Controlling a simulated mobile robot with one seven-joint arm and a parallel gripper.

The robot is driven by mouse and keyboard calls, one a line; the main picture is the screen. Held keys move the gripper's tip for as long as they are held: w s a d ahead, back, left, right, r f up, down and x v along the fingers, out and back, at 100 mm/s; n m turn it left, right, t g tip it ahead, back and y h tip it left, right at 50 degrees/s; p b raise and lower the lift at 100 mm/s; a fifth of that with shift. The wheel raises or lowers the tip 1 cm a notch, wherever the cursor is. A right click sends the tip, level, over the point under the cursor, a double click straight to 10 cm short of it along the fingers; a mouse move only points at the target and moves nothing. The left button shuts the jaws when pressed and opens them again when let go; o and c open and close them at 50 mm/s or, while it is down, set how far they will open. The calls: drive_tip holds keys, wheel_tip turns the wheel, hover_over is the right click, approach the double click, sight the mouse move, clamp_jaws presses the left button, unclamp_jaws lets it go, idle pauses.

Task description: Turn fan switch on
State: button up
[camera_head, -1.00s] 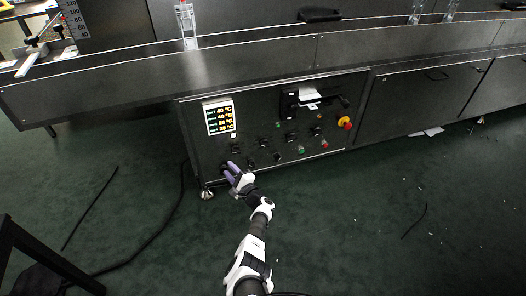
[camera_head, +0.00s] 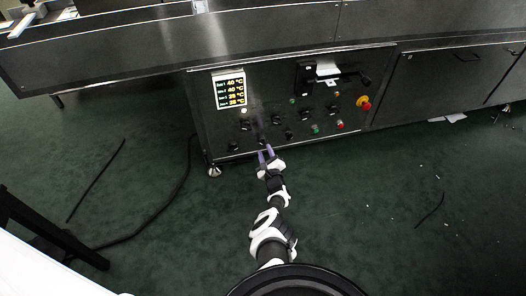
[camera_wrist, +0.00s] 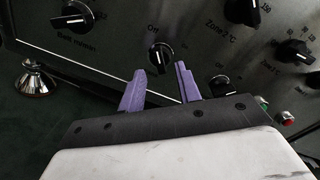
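My gripper (camera_head: 266,153) is at the lower left part of the dryer's black control panel (camera_head: 197,115). In the wrist view its two purple fingers (camera_wrist: 160,72) are apart and empty. A black rotary switch (camera_wrist: 161,56) with "Off" printed at its upper left shows just beyond and between the fingertips; I cannot tell if they touch it. A similar small switch (camera_wrist: 220,86) sits to the right of the fingers. No label naming the fan is readable, so I cannot tell which switch is the fan's.
The panel also carries a temperature display (camera_head: 230,89) and a red-yellow emergency button (camera_head: 364,103). Green floor is open below.

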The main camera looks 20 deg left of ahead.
sight(263, 144)
drive_tip(key=b+x, duration=0.2)
drive_tip(key=x, duration=0.2)
drive_tip(key=shift+w+b, duration=0.1)
drive_tip(key=shift+b, duration=0.3)
drive_tip(key=shift+c, duration=0.2)
drive_tip(key=c, duration=0.6)
